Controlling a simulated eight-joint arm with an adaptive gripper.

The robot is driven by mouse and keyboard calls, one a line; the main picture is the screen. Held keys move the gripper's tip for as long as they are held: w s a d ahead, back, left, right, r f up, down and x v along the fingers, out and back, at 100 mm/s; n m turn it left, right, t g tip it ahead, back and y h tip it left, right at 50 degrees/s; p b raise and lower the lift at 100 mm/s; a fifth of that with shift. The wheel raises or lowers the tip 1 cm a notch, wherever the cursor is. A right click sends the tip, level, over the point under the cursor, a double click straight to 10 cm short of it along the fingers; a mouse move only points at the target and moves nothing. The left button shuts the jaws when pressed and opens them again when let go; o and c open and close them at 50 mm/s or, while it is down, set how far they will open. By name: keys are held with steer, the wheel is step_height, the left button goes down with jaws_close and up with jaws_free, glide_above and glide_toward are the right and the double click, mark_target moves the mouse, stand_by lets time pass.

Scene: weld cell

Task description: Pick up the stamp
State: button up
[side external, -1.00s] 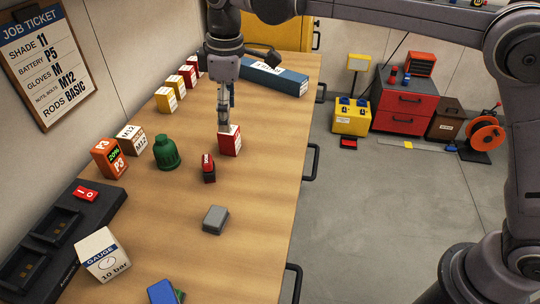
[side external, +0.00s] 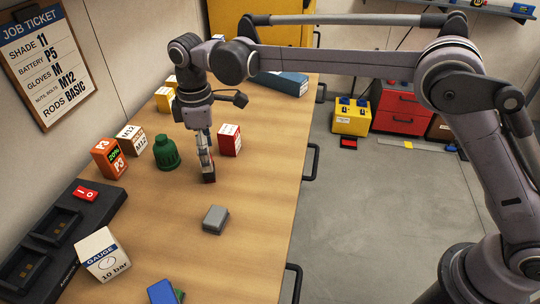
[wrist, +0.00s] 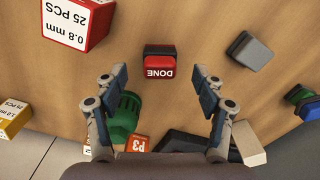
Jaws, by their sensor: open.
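The stamp (wrist: 160,62), a small block with a black base and a red face lettered DONE, lies between and just beyond my fingertips in the wrist view. In the side view only a dark lower part of the stamp (side external: 209,178) shows; my fingers cover the rest. My gripper (side external: 205,160) points down over it. In the wrist view my gripper (wrist: 158,80) is open and empty, its fingers apart to either side of the stamp's lower edge.
A white-and-red box (side external: 230,140) stands close to the stamp's right. A green bottle (side external: 167,153) stands to its left. A grey block (side external: 215,219) lies nearer the camera. A black charger (side external: 60,235) and a gauge box (side external: 103,254) are further left. The table's right front is clear.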

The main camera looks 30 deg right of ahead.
step_height(320, 180, down, 5)
steer(key=shift+w+a+r, duration=0.1)
steer(key=shift+c, duration=0.3)
steer(key=c, duration=1.2)
